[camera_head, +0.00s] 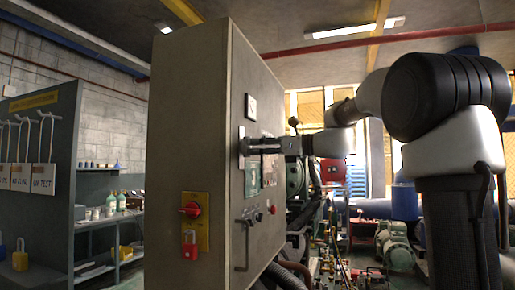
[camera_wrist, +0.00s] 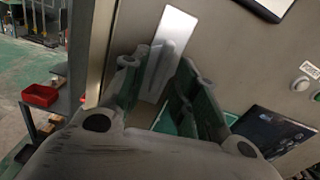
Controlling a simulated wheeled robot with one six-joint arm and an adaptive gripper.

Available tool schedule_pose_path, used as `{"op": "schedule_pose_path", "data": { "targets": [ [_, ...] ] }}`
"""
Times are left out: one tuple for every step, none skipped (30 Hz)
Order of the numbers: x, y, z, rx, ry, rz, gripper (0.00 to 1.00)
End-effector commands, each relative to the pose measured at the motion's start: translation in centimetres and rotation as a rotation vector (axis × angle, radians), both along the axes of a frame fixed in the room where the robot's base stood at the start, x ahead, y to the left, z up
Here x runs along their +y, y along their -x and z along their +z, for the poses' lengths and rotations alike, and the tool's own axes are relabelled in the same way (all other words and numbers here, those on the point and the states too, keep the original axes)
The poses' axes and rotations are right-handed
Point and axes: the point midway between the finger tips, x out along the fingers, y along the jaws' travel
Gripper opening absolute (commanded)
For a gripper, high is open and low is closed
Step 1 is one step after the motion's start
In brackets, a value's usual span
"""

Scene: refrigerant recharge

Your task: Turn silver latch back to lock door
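The grey electrical cabinet (camera_head: 188,120) stands in the middle of the head view with its door side facing right. The silver latch shows as a bright plate (camera_head: 242,133) on that side, partly hidden by my gripper (camera_head: 262,146). In the wrist view, the latch plate (camera_wrist: 173,28) is just beyond my gripper (camera_wrist: 160,76). A narrow raised part of the latch runs down between the two fingers. The fingers are apart, one on each side of it. I cannot tell whether either finger touches it.
A red rotary switch (camera_head: 191,209) and red padlock (camera_head: 190,246) are on the cabinet's near side. A dark door handle (camera_head: 246,240) sits below my gripper. Pipes and machinery (camera_head: 395,250) stand to the right. A red bin (camera_wrist: 40,95) is on a shelf at left.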

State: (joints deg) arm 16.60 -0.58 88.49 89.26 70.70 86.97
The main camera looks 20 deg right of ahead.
Motion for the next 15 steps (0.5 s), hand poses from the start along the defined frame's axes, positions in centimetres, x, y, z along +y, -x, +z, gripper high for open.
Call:
{"op": "schedule_pose_path", "data": {
  "targets": [
    [-0.3,0.2,0.0,-0.001,0.0,-0.002,0.29],
    [-0.6,0.4,0.0,-0.001,0.0,-0.003,0.29],
    [-1.0,0.6,0.0,-0.001,0.0,-0.004,0.29],
    [-1.2,0.8,0.0,-0.001,0.0,-0.004,0.29],
    [-1.5,1.0,0.0,-0.001,0.0,-0.003,0.29],
    [-1.9,1.3,0.0,-0.001,0.0,-0.004,0.29],
    [-2.2,1.4,0.0,0.0,0.001,-0.004,0.29],
    [-2.4,1.6,0.0,-0.001,0.0,-0.004,0.29],
    [-2.8,1.9,0.0,-0.001,0.0,-0.003,0.29],
    [-3.1,2.1,0.0,-0.001,0.0,-0.004,0.29],
    [-3.3,2.3,0.0,-0.001,0.0,-0.004,0.29],
    [-3.7,2.6,0.0,-0.002,0.001,-0.003,0.29],
    [-3.9,2.8,0.0,-0.002,0.001,-0.004,0.29],
    [-4.2,2.9,0.0,-0.002,0.001,-0.004,0.29],
    [-4.6,3.2,0.0,-0.002,0.001,-0.004,0.29]
  ]
}}
